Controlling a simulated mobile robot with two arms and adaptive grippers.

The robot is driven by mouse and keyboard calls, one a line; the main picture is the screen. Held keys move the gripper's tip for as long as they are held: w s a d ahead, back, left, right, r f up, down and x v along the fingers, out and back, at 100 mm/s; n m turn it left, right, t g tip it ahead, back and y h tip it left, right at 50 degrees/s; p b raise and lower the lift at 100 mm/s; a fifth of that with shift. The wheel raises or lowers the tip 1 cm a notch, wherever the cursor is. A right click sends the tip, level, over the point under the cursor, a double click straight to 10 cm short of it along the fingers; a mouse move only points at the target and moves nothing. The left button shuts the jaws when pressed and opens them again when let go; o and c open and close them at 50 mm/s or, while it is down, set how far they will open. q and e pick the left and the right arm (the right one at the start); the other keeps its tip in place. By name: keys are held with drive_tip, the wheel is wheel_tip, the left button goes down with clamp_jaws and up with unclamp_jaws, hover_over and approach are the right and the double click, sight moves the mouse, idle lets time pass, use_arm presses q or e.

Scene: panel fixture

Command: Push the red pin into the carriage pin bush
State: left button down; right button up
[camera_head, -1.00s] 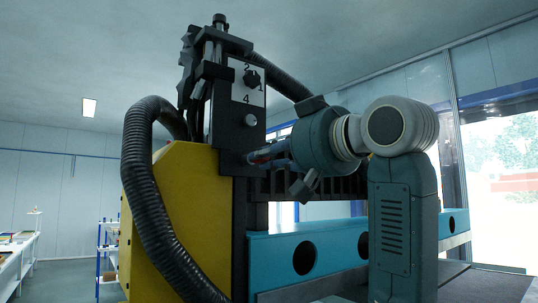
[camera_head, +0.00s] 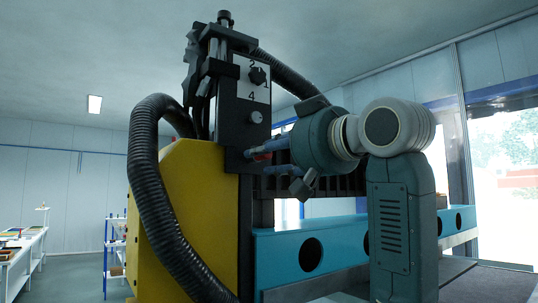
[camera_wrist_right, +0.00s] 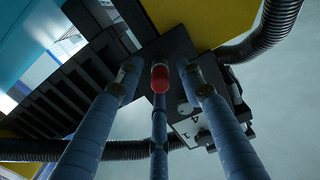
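The red pin (camera_wrist_right: 160,78) shows as a rounded red end against the dark carriage block, between the fingers of my right gripper (camera_wrist_right: 158,72). Gaps show between the pin and the two outer fingers; the third finger overlaps it in line, so contact there cannot be told. In the head view the red pin (camera_head: 262,157) is a small patch at the lower part of the black carriage (camera_head: 231,130), beside the right gripper's blue fingers (camera_head: 266,158). The pin bush itself is hidden behind the pin and fingers. My left gripper is not in view.
A ribbed black hose (camera_head: 150,190) curves past the yellow housing (camera_head: 195,220). A turquoise beam (camera_head: 335,250) with round holes runs below my right arm.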

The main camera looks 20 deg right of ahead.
drive_tip(key=v, duration=1.2)
